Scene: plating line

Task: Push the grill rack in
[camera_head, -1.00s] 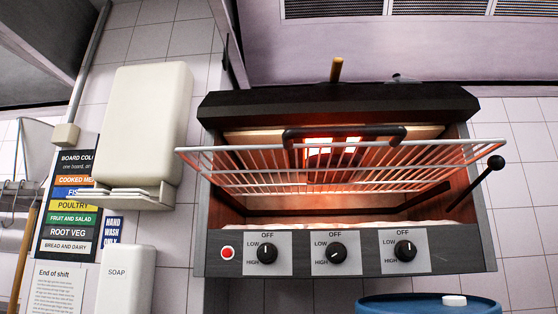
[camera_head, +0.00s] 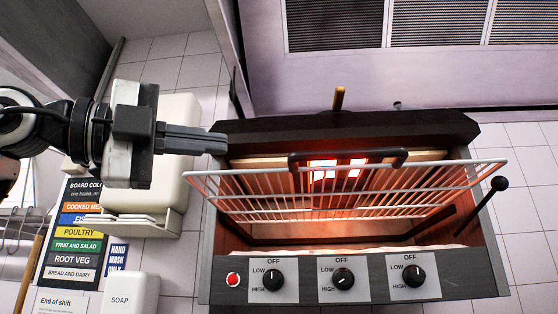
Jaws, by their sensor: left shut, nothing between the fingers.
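The grill rack (camera_head: 345,206) is a pale wire shelf in the dark grill (camera_head: 352,125). Its front bar sticks out past the grill's opening, with its ends beyond the side walls. A dark bar handle (camera_head: 348,159) shows above and behind the front bar. Red heat glows inside the grill. My left gripper (camera_head: 222,142) comes in from the left, shut and empty, with its fingers pointing right. Its tips appear in front of the grill's upper left corner, above the rack's left end. I cannot tell whether they touch the grill. My right gripper is not in view.
A lever with a black knob (camera_head: 499,184) sticks out at the grill's right. Control knobs (camera_head: 344,279) and a red button (camera_head: 233,279) line its front panel. A towel dispenser (camera_head: 140,207), a soap dispenser (camera_head: 130,296) and a colour chart (camera_head: 75,230) hang on the left wall.

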